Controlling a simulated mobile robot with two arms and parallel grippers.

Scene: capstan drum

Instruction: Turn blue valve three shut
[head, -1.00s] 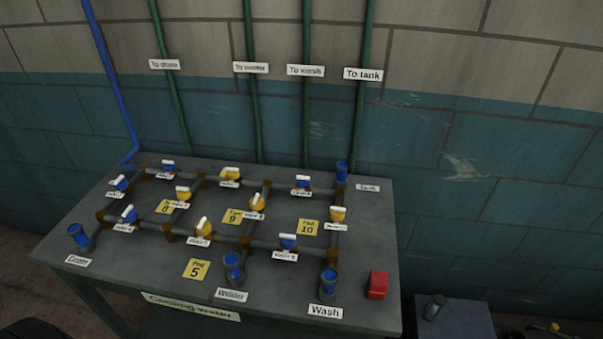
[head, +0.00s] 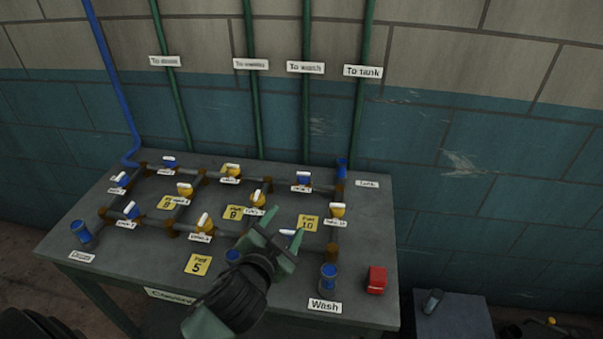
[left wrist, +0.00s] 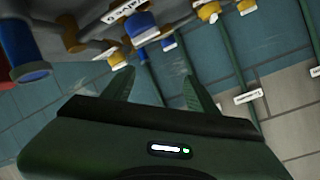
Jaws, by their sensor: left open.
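A pipe manifold with several blue and yellow valves, each with a white handle, lies on a grey table (head: 365,235). Blue valves show at the far left (head: 121,180), near left (head: 131,210), back left (head: 169,162) and back right (head: 303,179). The small valve labels are too blurred for me to tell which is valve three. My left gripper (head: 285,225) is open and empty over the front right of the manifold, and largely hides another blue valve. Its open fingers also show in the left wrist view (left wrist: 158,90). My right gripper is out of view.
Blue-capped pipe ends stand at the drain (head: 82,232), wash (head: 329,275) and tank (head: 342,168) labels. A red block (head: 376,280) sits at the right edge. Yellow pad cards (head: 198,264) lie among the pipes. Green pipes (head: 252,115) run up the wall behind.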

